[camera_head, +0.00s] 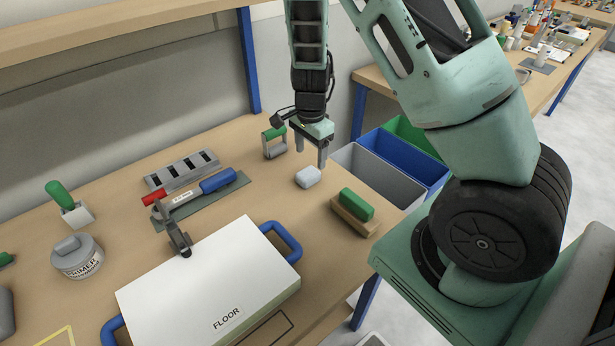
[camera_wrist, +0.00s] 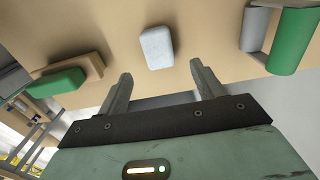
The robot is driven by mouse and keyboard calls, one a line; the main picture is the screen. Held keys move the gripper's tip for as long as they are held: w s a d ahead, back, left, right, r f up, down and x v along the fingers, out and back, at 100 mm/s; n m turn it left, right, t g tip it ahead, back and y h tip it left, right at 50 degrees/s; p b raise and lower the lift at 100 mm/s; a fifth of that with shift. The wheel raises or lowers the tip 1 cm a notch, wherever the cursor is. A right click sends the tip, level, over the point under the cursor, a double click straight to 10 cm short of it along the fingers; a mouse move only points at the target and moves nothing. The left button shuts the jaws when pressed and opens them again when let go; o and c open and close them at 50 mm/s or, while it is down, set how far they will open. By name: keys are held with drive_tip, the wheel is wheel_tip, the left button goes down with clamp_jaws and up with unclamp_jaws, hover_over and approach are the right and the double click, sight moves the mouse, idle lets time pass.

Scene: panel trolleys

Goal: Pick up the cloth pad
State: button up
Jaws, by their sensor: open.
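The cloth pad (camera_head: 308,176) is a small, pale, rounded block lying on the wooden workbench. My gripper (camera_head: 311,157) is open and empty, pointing down above the bench near the pad. In the head view its fingers appear just above and behind the pad. In the wrist view the cloth pad (camera_wrist: 156,47) lies beyond the tips of my gripper (camera_wrist: 161,75), roughly between their lines. The pad is not between the fingers, and nothing hides it in the wrist view.
A white FLOOR panel (camera_head: 210,285) with blue handles lies in front. Grey (camera_head: 375,178), blue and green bins stand beyond the bench's right edge. Bare bench surrounds the pad.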

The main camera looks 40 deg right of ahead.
sight(308, 173)
drive_tip(key=f, duration=0.4)
drive_tip(key=a+f+p, duration=0.1)
drive_tip(key=f, duration=0.2)
drive_tip(key=shift+s+f, duration=0.1)
drive_tip(key=c, duration=1.1)
